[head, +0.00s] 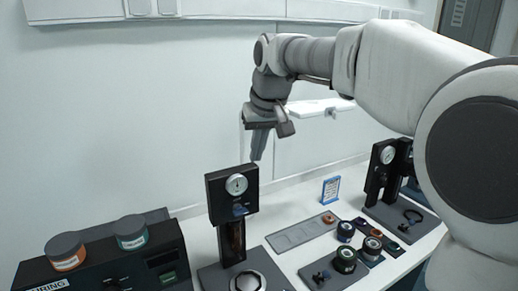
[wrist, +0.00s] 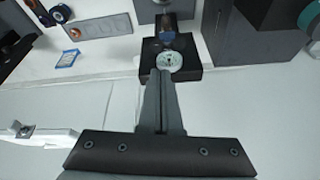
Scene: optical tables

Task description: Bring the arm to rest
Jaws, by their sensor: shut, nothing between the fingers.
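My gripper (head: 258,155) hangs from my raised arm in the head view, pointing down, above and a little behind a black stand with a round dial (head: 237,185). Its narrow fingers are together and hold nothing. In the wrist view the shut fingers (wrist: 162,78) reach up from the dark gripper body, in front of the same dial stand (wrist: 170,62). I cannot tell the exact gap between the fingertips and the stand. My arm comes in from the right of the head view.
A black box with two jars (head: 66,250) stands at the left. A second dial stand (head: 387,155) is at the right. The white wall (head: 130,110) is behind.

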